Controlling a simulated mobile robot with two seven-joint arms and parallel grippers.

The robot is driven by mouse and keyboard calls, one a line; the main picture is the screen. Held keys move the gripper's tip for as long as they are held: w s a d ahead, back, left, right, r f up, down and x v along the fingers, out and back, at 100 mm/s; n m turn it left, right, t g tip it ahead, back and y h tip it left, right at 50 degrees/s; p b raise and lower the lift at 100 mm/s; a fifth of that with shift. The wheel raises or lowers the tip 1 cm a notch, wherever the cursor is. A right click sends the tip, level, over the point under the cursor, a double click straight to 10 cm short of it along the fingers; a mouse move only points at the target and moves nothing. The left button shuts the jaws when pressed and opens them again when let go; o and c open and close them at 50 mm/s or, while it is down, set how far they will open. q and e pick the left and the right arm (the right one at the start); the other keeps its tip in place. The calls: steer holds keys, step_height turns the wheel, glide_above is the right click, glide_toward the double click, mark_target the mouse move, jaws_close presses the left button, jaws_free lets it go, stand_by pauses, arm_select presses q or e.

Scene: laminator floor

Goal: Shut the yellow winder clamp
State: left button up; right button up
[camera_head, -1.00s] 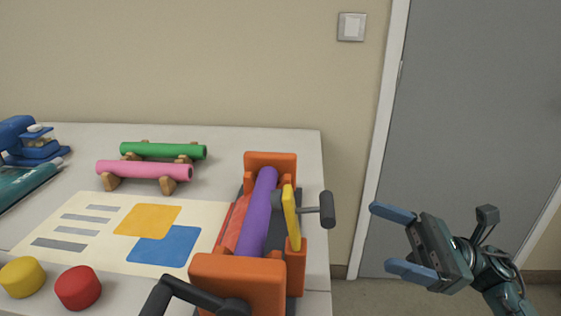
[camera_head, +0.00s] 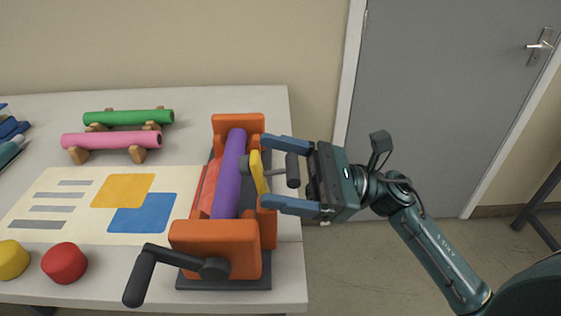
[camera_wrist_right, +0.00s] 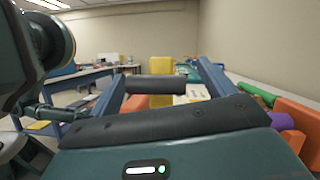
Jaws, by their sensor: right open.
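The winder is an orange-ended frame (camera_head: 215,245) at the table's right edge, with a purple roll (camera_head: 229,175) lying in it. The yellow clamp (camera_head: 256,170) stands upright on the roll's right side, with a dark handle (camera_head: 293,170) sticking out to the right. My right gripper (camera_head: 265,171) is open, its blue fingers on either side of the handle. In the right wrist view, the handle (camera_wrist_right: 155,84) lies between the fingers (camera_wrist_right: 160,70), with the yellow clamp (camera_wrist_right: 160,64) behind it. Contact with the fingers cannot be told. My left gripper is not in view.
A black crank (camera_head: 147,270) juts from the winder's front. Green (camera_head: 128,116) and pink (camera_head: 110,140) rolls rest on wooden stands. A printed sheet (camera_head: 75,225), a red button (camera_head: 64,263) and a yellow button (camera_head: 12,260) lie left. Open floor lies right of the table.

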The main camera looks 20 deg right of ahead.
steer(key=shift+c, duration=0.5)
steer(key=c, duration=1.2)
steer(key=shift+r, duration=0.1)
